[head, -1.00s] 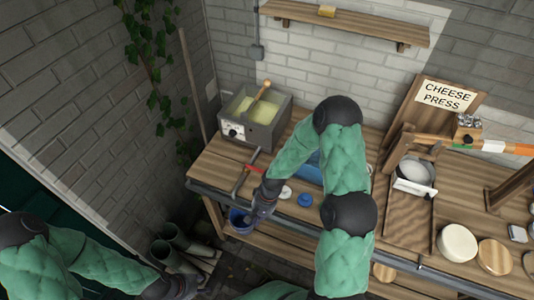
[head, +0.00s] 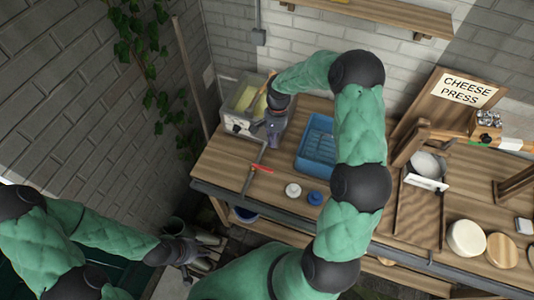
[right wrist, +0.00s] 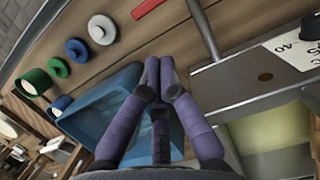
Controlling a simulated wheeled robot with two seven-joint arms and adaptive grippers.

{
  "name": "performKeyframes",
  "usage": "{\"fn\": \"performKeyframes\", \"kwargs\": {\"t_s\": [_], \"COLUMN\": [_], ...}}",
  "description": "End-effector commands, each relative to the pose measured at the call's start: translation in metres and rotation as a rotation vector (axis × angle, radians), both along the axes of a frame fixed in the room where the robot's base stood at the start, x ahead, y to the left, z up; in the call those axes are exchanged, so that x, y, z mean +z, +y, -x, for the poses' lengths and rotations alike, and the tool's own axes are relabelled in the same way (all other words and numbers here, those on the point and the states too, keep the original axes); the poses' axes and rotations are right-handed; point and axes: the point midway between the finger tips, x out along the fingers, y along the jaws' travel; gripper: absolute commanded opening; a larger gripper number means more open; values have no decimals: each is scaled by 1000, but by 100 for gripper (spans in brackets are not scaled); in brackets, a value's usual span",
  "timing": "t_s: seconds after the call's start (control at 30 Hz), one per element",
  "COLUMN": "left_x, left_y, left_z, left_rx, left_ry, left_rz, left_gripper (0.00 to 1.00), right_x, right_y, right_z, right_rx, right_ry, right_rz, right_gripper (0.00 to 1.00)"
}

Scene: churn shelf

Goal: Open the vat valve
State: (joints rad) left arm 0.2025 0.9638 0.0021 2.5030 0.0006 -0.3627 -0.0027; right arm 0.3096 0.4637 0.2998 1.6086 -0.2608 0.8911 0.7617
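The vat (head: 232,121) is a grey box with pale yellow contents and a white dial panel at the table's left back; it also shows in the right wrist view (right wrist: 240,88). A grey pipe (head: 248,182) reaches from it toward the front edge, with a red handle (head: 262,169) beside it; the handle also shows in the right wrist view (right wrist: 148,8). My right gripper (head: 274,142) is beside the vat's right side, fingers together and empty in the right wrist view (right wrist: 159,62). My left gripper (head: 195,250) is low at the left, away from the table; its opening is unclear.
A blue tray (head: 318,150) lies right of my right gripper. A white round piece (head: 293,190) and a blue one (head: 315,198) sit near the front edge. A cheese press (head: 424,180) stands further right. A blue bucket (head: 245,214) is below the table.

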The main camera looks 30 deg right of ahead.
Motion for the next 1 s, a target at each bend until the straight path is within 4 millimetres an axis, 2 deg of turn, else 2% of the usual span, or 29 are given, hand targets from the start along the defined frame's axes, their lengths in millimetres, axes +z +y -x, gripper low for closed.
{"fn": "performKeyframes", "kwargs": {"t_s": [0.37, 0.8, 1.0], "left_x": [0, 1, 1], "left_y": [0, 0, 0], "left_z": [0, 0, 0], "left_rx": [0, 0, 0], "left_ry": [1, 1, 1], "left_rz": [0, 0, 0], "left_gripper": [40, 40, 40], "right_x": [-8, -74, -93], "right_y": [2, 15, 18], "right_z": [1, 13, 16], "right_rx": [2, 3, 2], "right_ry": [0, 2, 0], "right_rz": [-1, -2, -2], "right_gripper": [0, 0, 0]}}
